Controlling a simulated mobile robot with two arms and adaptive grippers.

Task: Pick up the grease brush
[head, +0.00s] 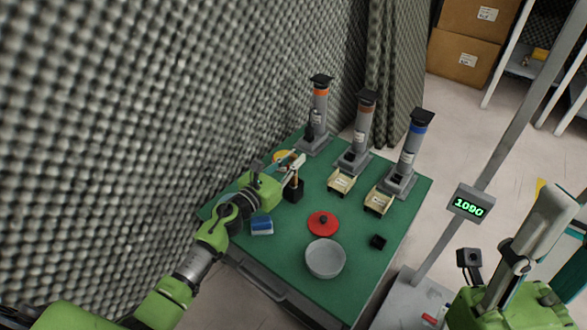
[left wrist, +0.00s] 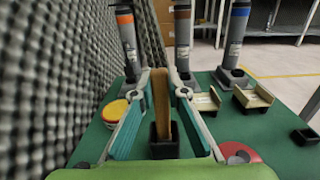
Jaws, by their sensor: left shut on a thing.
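The grease brush shows as a flat wooden handle (left wrist: 160,103) standing upright in the left wrist view, its lower end inside a black square holder (left wrist: 164,143). In the head view, the handle (head: 299,163) rises from the holder (head: 293,193). My left gripper (left wrist: 160,92) is shut on the handle, a teal-lined finger on each side. It also shows in the head view (head: 296,162), above the left part of the green table. The brush's lower end is hidden in the holder. My right gripper (head: 566,212) is at the right edge, empty, its fingers apart and partly cut off.
The green table (head: 285,258) carries a grey bowl (head: 325,258), a red lid (head: 323,223), a blue block (head: 262,225) and a small black box (head: 377,242). Three dispensers and two wooden trays (head: 341,181) stand behind. Foam wall (head: 150,110) lies close left; a scale display (head: 468,204) stands right.

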